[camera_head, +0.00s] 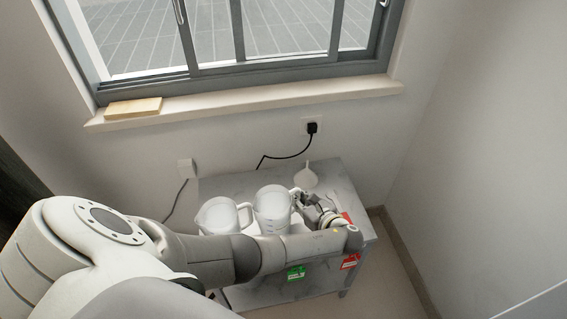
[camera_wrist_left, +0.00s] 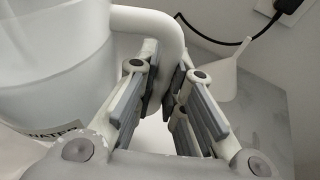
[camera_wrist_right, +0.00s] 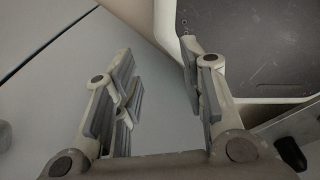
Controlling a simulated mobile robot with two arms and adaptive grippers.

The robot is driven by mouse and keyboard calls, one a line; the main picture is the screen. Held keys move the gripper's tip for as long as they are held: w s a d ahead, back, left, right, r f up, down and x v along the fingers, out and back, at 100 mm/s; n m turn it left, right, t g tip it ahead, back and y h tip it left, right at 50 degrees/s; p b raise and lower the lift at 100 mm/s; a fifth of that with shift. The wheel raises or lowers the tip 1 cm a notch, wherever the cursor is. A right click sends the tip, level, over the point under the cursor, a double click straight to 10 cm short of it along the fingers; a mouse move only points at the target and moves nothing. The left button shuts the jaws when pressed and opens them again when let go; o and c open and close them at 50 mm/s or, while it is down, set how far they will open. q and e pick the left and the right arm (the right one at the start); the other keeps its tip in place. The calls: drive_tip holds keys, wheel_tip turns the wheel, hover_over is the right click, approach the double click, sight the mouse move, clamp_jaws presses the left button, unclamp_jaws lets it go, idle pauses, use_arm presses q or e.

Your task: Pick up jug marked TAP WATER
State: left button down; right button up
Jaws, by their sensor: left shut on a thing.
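A translucent white jug (camera_head: 272,208) stands on the small grey table, and its body fills the left of the left wrist view (camera_wrist_left: 50,75). My left gripper (camera_head: 303,197) is at the jug's right side. In the left wrist view my left gripper (camera_wrist_left: 168,85) is shut on the jug's handle (camera_wrist_left: 150,22), one finger on each side. My right gripper (camera_wrist_right: 157,65) shows only in the right wrist view, open, with nothing between its fingers.
A second white jug (camera_head: 219,214) stands left of the first, partly behind my arm. A white funnel (camera_head: 306,177) is at the table's back. A black cable (camera_head: 288,157) runs from the wall socket.

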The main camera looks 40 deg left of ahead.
use_arm(q)
drive_tip(key=shift+w+d+r, duration=0.1)
drive_tip(key=shift+r, duration=0.05)
drive_tip(key=shift+r+p, duration=0.5)
drive_tip(key=shift+r, duration=0.55)
wheel_tip(320, 180, up, 10)
drive_tip(key=shift+r+p, duration=0.15)
drive_tip(key=shift+p, duration=0.85)
drive_tip(key=shift+r, duration=2.6)
